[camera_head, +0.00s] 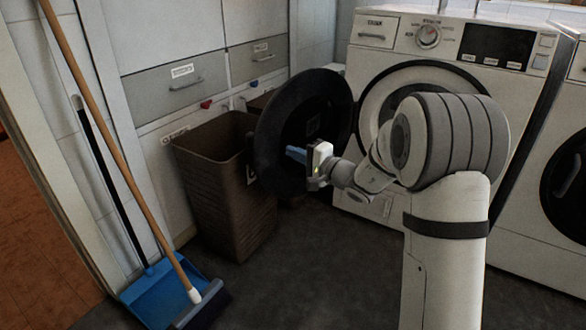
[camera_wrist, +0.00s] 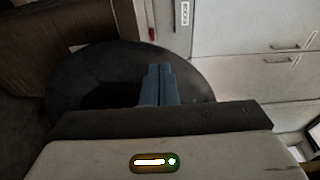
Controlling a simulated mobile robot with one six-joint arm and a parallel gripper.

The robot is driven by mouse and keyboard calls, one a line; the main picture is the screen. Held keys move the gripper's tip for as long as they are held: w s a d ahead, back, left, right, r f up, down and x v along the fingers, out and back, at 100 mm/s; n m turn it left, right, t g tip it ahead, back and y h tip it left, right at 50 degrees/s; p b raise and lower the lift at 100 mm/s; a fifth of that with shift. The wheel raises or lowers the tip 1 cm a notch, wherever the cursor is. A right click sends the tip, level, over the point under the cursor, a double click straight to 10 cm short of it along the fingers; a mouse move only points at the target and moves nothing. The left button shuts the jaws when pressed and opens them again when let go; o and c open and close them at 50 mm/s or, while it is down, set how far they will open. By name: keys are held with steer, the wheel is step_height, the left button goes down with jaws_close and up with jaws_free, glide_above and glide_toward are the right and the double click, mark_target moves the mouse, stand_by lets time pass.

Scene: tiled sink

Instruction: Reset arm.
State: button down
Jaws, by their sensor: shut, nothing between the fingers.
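My gripper (camera_head: 296,154) is in front of the open round black washer door (camera_head: 335,110), its blue fingers pointing left. In the wrist view my gripper's fingers (camera_wrist: 159,70) are together with nothing between them, and the dark door (camera_wrist: 90,72) lies behind them. I cannot tell whether the fingers touch the door. The white washing machine (camera_head: 385,55) stands behind my arm, its round opening partly hidden by the arm.
A brown laundry basket (camera_head: 215,185) stands left of the door. A broom (camera_head: 125,150) and a blue dustpan (camera_head: 155,295) lean at the far left. Grey drawers (camera_head: 175,85) line the back wall. A second machine (camera_head: 560,180) is at the right. The dark floor in front is clear.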

steer(key=s+p, duration=0.1)
steer(key=s, duration=0.6)
steer(key=shift+s+a, duration=0.15)
steer(key=shift+s, duration=0.2)
steer(key=shift+w, duration=0.15)
steer(key=shift+w+a+r, duration=0.5)
steer(key=shift+w+a, duration=0.65)
steer(key=shift+w, duration=4.9)
steer(key=s+r+n+g+h+p, duration=0.3)
steer(key=s+r+n+g+p, duration=0.45)
steer(key=s+r+p, duration=1.3)
steer(key=s+d+r+g+h+p, duration=0.1)
steer(key=s+d+r+h+p, duration=0.4)
steer(key=s+d+r+p, duration=0.2)
steer(key=s+d+r+h+p, duration=0.5)
steer(key=s+d+r+p, duration=0.2)
steer(key=s+d+p, duration=0.4)
steer(key=shift+s+n+g+h, duration=0.3)
steer(key=shift+s+n+g, duration=0.05)
steer(key=shift+s, duration=0.8)
